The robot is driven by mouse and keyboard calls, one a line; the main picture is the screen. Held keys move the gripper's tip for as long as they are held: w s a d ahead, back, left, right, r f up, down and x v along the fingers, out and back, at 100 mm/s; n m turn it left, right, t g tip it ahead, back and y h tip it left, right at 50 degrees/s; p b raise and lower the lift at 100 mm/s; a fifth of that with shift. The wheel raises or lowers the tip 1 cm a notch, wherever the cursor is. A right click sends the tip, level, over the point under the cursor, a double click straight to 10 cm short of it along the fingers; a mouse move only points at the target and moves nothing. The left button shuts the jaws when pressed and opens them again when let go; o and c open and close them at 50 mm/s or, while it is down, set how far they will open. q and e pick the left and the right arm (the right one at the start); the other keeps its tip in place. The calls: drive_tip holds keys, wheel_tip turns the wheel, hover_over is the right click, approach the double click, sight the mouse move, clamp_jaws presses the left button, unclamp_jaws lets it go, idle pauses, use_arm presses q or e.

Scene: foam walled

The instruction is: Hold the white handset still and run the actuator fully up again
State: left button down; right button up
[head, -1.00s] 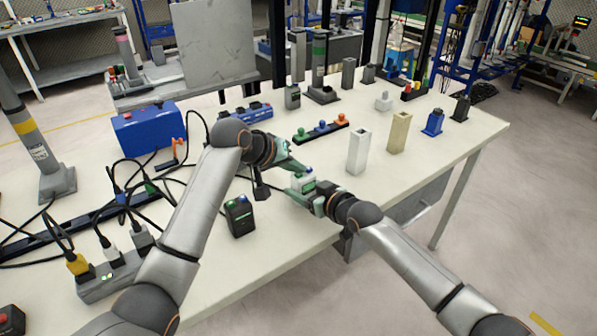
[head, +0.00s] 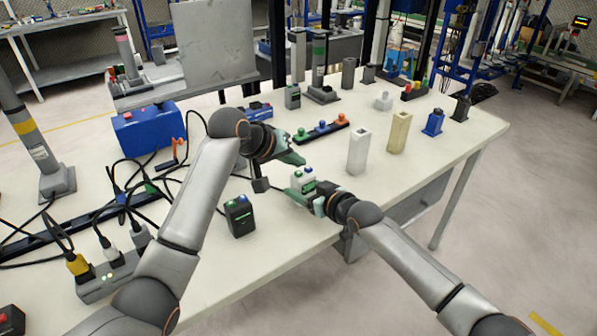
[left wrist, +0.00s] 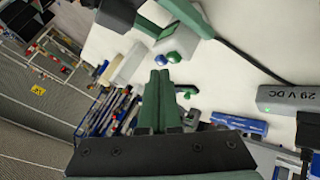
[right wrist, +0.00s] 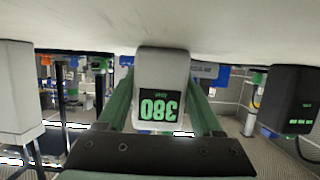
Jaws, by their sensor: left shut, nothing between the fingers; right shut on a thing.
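The white handset (head: 297,181) has a blue and a green button on top. It stands at the table's front edge in the head view. My right gripper (head: 312,197) is shut around its body. In the right wrist view the handset (right wrist: 162,75) sits between the fingers, its display (right wrist: 159,106) reading 380 upside down. My left gripper (head: 303,162) is shut and empty, just above the handset and apart from it. In the left wrist view its closed fingertips (left wrist: 160,75) point toward the buttons. Column actuators stand with a green band (head: 319,60) and a yellow band (head: 38,150); which one belongs to this handset is unclear.
A black handset (head: 240,216) stands left of my grippers. White (head: 358,152) and beige (head: 398,132) blocks stand to the right. A strip with coloured knobs (head: 321,129) lies behind. A blue case (head: 150,128) and cables crowd the left. The right front table corner is clear.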

sight(296, 179)
use_arm(q)
wheel_tip(296, 179, up, 5)
drive_tip(key=shift+r, duration=0.1)
idle(0.5)
idle(0.5)
use_arm(e)
drive_tip(key=o, duration=1.5)
drive_tip(key=shift+o, duration=0.2)
